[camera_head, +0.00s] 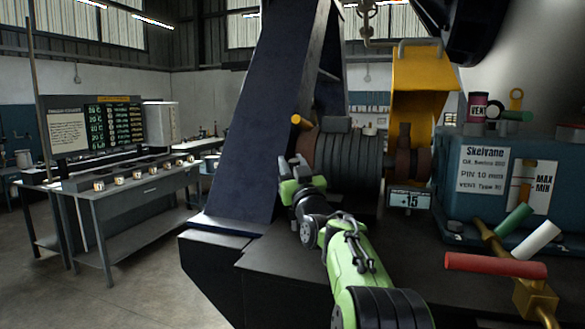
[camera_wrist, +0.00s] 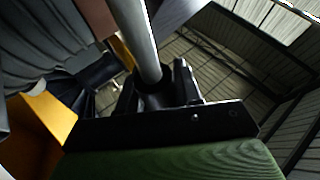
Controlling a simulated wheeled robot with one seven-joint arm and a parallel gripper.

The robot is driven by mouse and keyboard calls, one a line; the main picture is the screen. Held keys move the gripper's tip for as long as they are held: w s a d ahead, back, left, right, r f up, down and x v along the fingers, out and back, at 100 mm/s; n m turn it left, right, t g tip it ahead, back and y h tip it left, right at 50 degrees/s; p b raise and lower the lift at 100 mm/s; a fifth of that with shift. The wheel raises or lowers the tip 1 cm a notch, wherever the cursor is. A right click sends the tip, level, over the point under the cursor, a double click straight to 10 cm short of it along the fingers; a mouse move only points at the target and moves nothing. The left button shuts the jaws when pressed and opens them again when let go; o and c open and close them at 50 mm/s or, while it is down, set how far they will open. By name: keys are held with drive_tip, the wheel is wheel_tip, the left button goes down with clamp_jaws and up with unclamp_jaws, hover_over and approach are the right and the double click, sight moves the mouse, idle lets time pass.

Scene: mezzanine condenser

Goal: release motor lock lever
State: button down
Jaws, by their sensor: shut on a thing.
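The ribbed grey motor (camera_head: 345,163) stands on the dark bench in the middle of the head view. A lever with an orange-yellow end (camera_head: 301,121) sticks up at its left side. My gripper (camera_head: 302,175) is at the motor's left side, below that end. In the wrist view, a grey rod (camera_wrist: 138,38), which looks like the lever's shaft, runs down between the black fingers of my gripper (camera_wrist: 157,98). My gripper is shut on it. The lever's lower part and pivot are hidden behind my gripper in the head view.
A dark blue slanted beam (camera_head: 262,110) rises close to the left of my gripper. A yellow guard (camera_head: 417,85) stands open at right. A blue-green unit (camera_head: 465,190) and pipework with a red handle (camera_head: 495,265) are further right. A workbench (camera_head: 125,190) stands at left.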

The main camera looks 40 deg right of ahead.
drive_tip(key=c, duration=0.8)
unclamp_jaws()
drive_tip(key=shift+c, duration=0.2)
drive_tip(key=shift+s+f, duration=0.1)
drive_tip(key=shift+s, duration=0.05)
drive_tip(key=s+a+b, duration=0.2)
drive_tip(key=s+a, duration=0.4)
drive_tip(key=s, duration=0.5)
drive_tip(key=shift+s+f+b, duration=0.2)
drive_tip(key=shift+b, duration=0.1)
drive_tip(key=shift+d, duration=0.1)
